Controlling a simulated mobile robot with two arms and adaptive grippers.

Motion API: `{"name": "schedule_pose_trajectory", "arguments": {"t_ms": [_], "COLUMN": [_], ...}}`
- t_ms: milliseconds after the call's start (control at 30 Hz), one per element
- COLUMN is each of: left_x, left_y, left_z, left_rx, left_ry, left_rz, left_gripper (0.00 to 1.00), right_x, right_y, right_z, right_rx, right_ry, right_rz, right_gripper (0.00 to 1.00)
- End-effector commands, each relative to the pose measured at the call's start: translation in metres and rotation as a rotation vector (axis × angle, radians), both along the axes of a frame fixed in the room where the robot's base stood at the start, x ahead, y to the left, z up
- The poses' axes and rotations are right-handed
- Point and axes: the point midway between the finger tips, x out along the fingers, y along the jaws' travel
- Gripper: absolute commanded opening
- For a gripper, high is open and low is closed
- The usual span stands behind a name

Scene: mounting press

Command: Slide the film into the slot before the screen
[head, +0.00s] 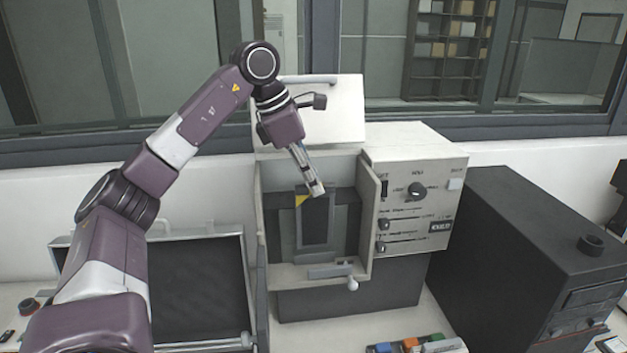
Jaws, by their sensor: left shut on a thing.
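The film (315,222) is a dark upright sheet with a yellow corner at its upper left. It stands in front of the grey screen (348,225) inside the open front of the press (410,160). My left gripper (317,190) comes down from above and is shut on the film's upper edge. The fingertips cover part of that edge. I cannot tell whether the film's lower edge is inside the slot or only in front of it. My right gripper is not in view.
The press's lid (330,105) stands raised behind my wrist. A panel with a knob (417,191) and sliders is on the right. A ledge with a small lever (352,284) lies below. An open dark case (195,290) is at left, a black box (530,240) at right.

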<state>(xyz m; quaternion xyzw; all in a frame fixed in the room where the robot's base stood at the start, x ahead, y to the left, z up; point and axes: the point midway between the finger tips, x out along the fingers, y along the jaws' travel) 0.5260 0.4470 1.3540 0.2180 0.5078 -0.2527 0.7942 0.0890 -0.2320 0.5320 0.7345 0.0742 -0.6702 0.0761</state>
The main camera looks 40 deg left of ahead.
Motion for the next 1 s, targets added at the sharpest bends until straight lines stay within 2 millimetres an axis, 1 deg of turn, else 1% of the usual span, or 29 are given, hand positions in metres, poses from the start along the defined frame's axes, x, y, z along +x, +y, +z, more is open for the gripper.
{"name": "schedule_pose_trajectory", "arguments": {"t_ms": [267,767,1000], "left_x": [0.0,0.0,0.0], "left_y": [0.0,0.0,0.0], "left_z": [-0.003,-0.022,-0.022], "left_rx": [0.0,0.0,-0.001], "left_ry": [0.0,0.0,-0.001], "left_rz": [0.0,0.0,0.0], "left_gripper": [0.0,0.0,0.0], "right_x": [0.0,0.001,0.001], "right_y": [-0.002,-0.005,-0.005], "right_z": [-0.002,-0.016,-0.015], "right_rx": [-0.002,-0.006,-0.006], "right_ry": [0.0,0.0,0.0], "right_rz": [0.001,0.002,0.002], "right_gripper": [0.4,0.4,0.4]}}
